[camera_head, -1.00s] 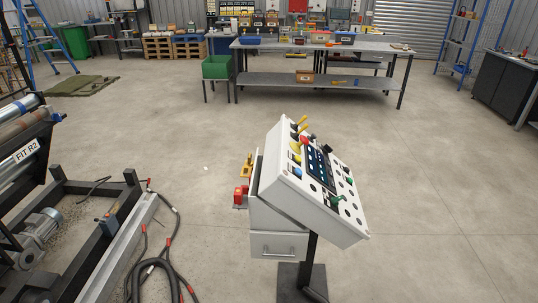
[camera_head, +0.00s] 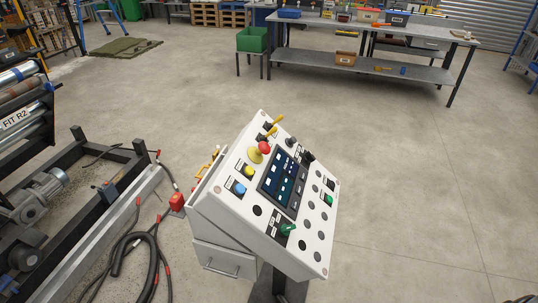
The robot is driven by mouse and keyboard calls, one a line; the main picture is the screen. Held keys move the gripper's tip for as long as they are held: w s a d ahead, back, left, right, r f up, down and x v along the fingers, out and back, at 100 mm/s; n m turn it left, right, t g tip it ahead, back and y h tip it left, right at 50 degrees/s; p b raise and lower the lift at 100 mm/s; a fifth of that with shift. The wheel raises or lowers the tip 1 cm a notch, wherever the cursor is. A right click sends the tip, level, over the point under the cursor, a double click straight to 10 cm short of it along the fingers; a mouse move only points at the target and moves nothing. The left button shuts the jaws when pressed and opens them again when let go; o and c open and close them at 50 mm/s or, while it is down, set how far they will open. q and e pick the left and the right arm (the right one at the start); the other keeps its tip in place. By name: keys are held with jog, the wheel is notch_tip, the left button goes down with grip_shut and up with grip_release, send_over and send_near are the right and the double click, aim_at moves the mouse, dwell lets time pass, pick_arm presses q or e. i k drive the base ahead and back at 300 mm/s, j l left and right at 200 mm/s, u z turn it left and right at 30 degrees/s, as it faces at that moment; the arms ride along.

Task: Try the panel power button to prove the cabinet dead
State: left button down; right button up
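The white control panel (camera_head: 262,228) stands tilted on a dark post in the middle of the camera_head view. Its screen (camera_head: 272,188) shows bluish tiles. Left of the screen are a red mushroom button (camera_head: 264,147) on a yellow base, a yellow button (camera_head: 249,171) and a blue button (camera_head: 238,188). A green button (camera_head: 329,198) sits on the right side, and a green-handled switch (camera_head: 288,229) is below the screen. Several dark round spots dot the lower and right face. I cannot read which button is power. Neither of my grippers is in view.
A machine frame with a motor (camera_head: 42,196) and black cables (camera_head: 150,250) lie on the left. A red block (camera_head: 177,201) is beside the panel. A workbench (camera_head: 370,68) and green bin (camera_head: 252,39) stand behind. The floor right of the panel is clear.

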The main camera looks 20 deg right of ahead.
aim_at(249, 170)
jog(key=l+u, duration=0.15)
jog(key=l, duration=2.95)
